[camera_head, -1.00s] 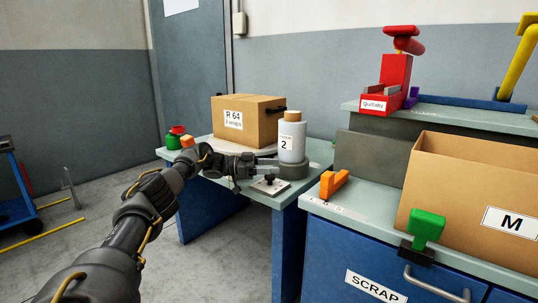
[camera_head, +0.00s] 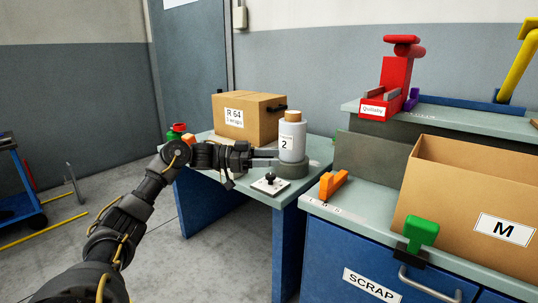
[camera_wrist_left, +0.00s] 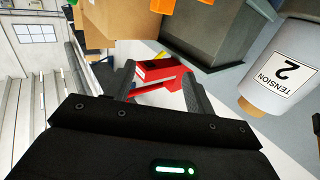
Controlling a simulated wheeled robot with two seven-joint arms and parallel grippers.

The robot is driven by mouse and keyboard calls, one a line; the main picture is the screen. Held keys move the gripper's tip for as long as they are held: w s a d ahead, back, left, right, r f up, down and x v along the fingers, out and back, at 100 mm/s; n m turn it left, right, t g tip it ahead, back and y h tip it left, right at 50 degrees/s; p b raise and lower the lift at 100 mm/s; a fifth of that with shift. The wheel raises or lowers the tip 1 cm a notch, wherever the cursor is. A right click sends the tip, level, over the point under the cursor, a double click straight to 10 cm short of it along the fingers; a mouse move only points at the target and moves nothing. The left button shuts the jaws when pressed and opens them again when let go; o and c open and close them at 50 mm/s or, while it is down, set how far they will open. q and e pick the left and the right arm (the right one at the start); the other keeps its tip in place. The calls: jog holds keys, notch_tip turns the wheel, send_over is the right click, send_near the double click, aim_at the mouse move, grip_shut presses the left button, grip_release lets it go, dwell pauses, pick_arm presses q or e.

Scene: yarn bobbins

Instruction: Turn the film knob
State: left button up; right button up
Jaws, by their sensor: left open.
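A small black knob (camera_head: 270,178) stands on a pale square plate (camera_head: 258,186) at the near edge of the blue table; no label names it as the film knob. A grey bobbin with a tan top (camera_head: 292,140), labelled "TENSION 2", stands upright on a dark round base (camera_head: 291,170) behind it. My left gripper (camera_head: 278,158) is open, above the plate and knob and close to the bobbin; whether it touches the bobbin cannot be told. In the left wrist view its fingers (camera_wrist_left: 158,72) are apart with nothing between them, and the bobbin (camera_wrist_left: 275,75) is at right. My right gripper is not in view.
A cardboard box (camera_head: 262,128) marked "R 64" with a black handle stands behind on the table (camera_head: 240,187). A red and green item (camera_head: 177,132) is at the left. At right are an orange block (camera_head: 333,184), a green handle (camera_head: 420,230), an open carton (camera_head: 450,190) and a red stand (camera_head: 390,80).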

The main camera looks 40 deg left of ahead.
pick_arm(q)
jog(key=shift+s+d+r, duration=0.5)
jog(key=shift+s+d, duration=0.2)
jog(key=shift+s, duration=0.2)
